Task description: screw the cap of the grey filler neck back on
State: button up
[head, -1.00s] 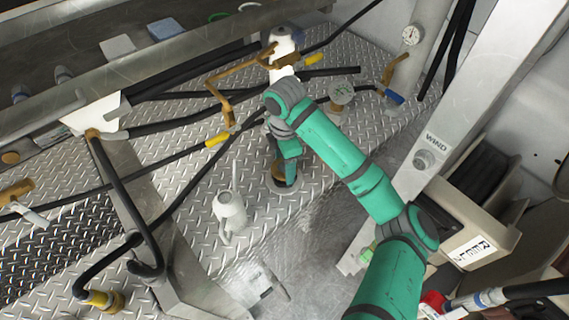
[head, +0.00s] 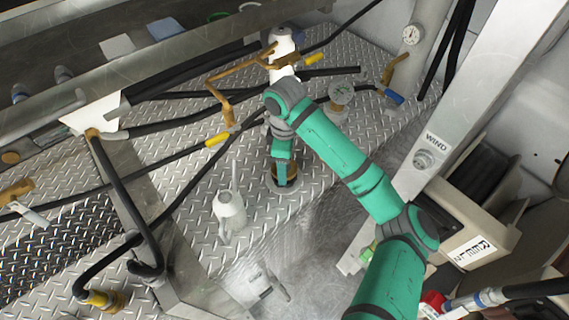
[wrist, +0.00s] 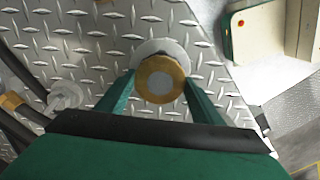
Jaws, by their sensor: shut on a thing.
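The brass-coloured cap (wrist: 160,79) sits between the two fingers of my gripper (wrist: 160,88) in the wrist view. My gripper is shut on it. The grey filler neck (wrist: 158,46) shows as a pale round rim behind the cap on the diamond-plate deck. In the head view my gripper (head: 284,178) points down at the neck's grey flange (head: 284,187), and the cap (head: 273,174) shows partly beside it. The cap is over the neck. Whether its threads are engaged is hidden.
A white oil can (head: 230,213) with a thin spout stands left of my gripper. Black hoses (head: 180,152) with brass fittings cross the deck behind. A beige box (head: 470,225) is at the right.

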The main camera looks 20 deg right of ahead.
jog(key=m, duration=0.4)
jog(key=shift+m, duration=0.3)
jog(key=shift+m, duration=0.9)
jog(key=m, duration=0.3)
jog(key=shift+m, duration=1.3)
jog(key=o, duration=1.5)
